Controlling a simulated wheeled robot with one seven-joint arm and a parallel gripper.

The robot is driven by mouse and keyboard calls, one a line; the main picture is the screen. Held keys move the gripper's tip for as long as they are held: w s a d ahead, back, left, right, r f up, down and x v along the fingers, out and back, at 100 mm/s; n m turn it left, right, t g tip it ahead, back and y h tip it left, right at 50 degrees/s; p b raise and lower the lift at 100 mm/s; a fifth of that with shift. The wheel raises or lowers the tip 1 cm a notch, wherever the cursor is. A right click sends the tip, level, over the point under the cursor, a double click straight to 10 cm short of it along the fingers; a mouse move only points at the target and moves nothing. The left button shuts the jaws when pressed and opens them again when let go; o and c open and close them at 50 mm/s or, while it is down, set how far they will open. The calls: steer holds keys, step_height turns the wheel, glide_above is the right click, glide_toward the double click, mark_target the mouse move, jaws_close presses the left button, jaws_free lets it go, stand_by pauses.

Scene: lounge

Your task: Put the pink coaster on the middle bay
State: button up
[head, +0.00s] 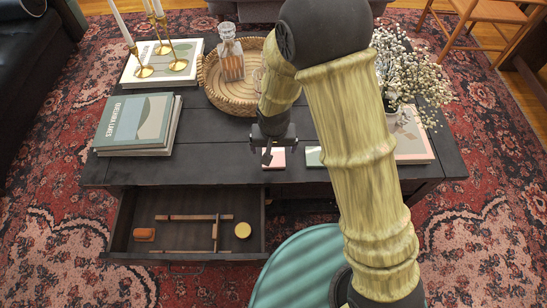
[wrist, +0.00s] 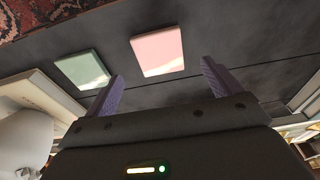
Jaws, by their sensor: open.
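The pink coaster (head: 274,158) is a flat square at the front edge of the dark coffee table. In the wrist view, the pink coaster (wrist: 157,51) lies flat beyond my fingertips, between their lines. My gripper (head: 268,153) points down by it; in the wrist view my gripper (wrist: 160,76) is open, with nothing between its fingers. An open drawer (head: 120,232) sits below the table's left front. Thin wooden strips (head: 190,217) divide its floor, with a bare space (head: 185,234) between the front and back strips. Which space is the middle bay is not certain.
A green coaster (head: 314,157) lies right of the pink one and shows in the wrist view (wrist: 82,69). The drawer holds a brown block (head: 144,235) and a round yellow item (head: 242,230). Books (head: 138,122), a wicker tray (head: 207,78) and white flowers (head: 405,65) occupy the tabletop.

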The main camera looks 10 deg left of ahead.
mark_target(273, 154)
steer(key=f+b, duration=0.2)
steer(key=f, duration=0.3)
steer(key=shift+w+f+b, duration=0.1)
steer(key=shift+w+b, duration=0.2)
steer(key=shift+b, duration=0.1)
steer(key=shift+a, duration=0.1)
steer(key=c, duration=1.3)
step_height(273, 154, up, 10)
steer(key=p, duration=0.4)
